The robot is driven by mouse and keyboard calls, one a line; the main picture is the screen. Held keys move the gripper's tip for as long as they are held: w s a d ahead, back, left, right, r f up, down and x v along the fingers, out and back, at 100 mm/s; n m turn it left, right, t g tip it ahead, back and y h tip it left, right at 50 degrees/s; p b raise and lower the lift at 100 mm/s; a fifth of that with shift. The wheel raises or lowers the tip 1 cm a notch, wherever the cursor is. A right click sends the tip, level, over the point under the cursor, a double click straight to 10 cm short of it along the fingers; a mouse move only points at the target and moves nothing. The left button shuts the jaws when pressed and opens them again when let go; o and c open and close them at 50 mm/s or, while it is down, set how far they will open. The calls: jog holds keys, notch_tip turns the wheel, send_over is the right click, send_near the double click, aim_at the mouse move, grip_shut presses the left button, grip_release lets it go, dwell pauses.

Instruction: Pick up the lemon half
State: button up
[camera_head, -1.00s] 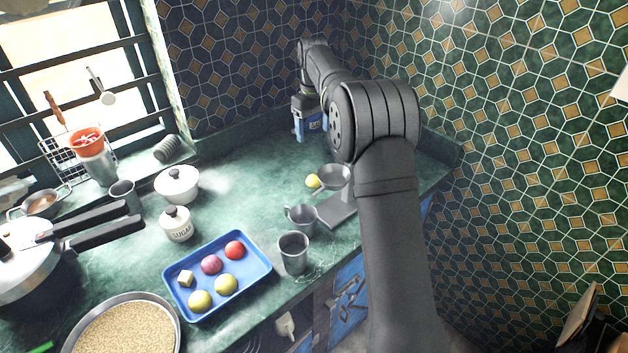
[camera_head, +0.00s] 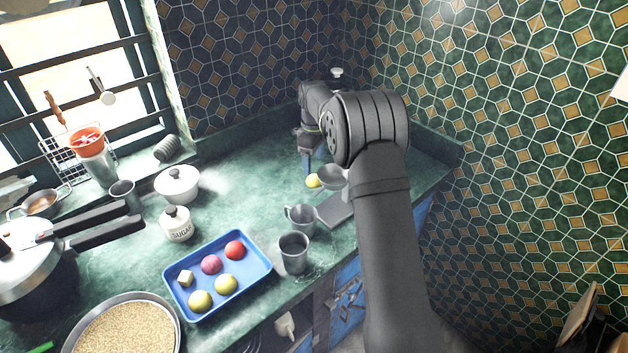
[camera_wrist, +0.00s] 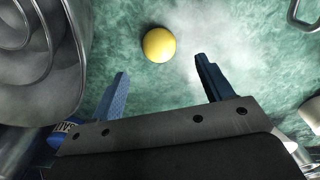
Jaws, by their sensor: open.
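The lemon half (camera_head: 313,181) is a small yellow round piece on the green counter, just left of a grey metal bowl. In the wrist view the lemon half (camera_wrist: 159,45) lies ahead of my gripper (camera_wrist: 162,82), beyond the fingertips and roughly between their lines. The two blue fingers are apart with nothing between them. In the head view my gripper (camera_head: 308,168) is low over the counter just behind the lemon half, partly hidden by my arm.
The metal bowl (camera_head: 332,177) stands close beside the lemon half; a large grey round form (camera_wrist: 40,50) fills the wrist view's left. Metal cups (camera_head: 293,252) and a blue tray (camera_head: 262,281) with produce stand nearer. The counter left of the lemon is clear.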

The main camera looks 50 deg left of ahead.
aim_at(314, 176)
jog(key=shift+f, duration=3.2)
jog(key=c, duration=1)
